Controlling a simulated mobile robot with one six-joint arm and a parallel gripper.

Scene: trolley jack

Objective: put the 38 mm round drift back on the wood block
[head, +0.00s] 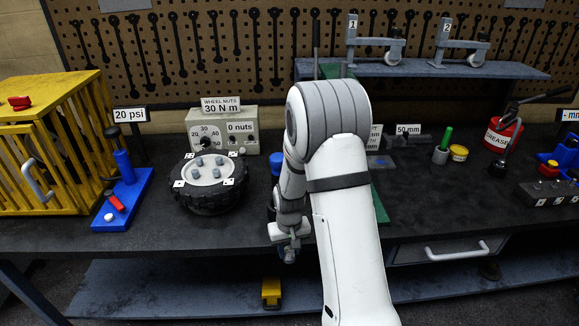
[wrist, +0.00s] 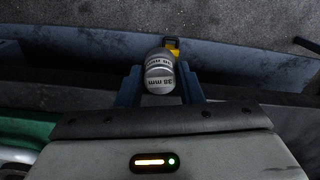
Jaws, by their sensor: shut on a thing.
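My gripper (head: 289,250) hangs low at the front edge of the bench in the head view, beside the green frame. In the wrist view its two blue fingers (wrist: 160,92) are shut on the round drift (wrist: 160,66). The drift is a short silver cylinder with a dark-lettered label that seems to read 38 mm. It is held over the bench's front edge, above the lower shelf. In the head view the drift is too small to make out clearly. I cannot pick out the wood block in either view; my arm covers part of the bench.
The green frame (head: 380,203) stands partly behind my arm. A wheel (head: 210,202) lies to the left on the bench. A drawer handle (head: 457,252) sticks out at right. A yellow object (head: 271,292) sits below on the lower shelf (head: 180,290). Bench right of the frame is fairly clear.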

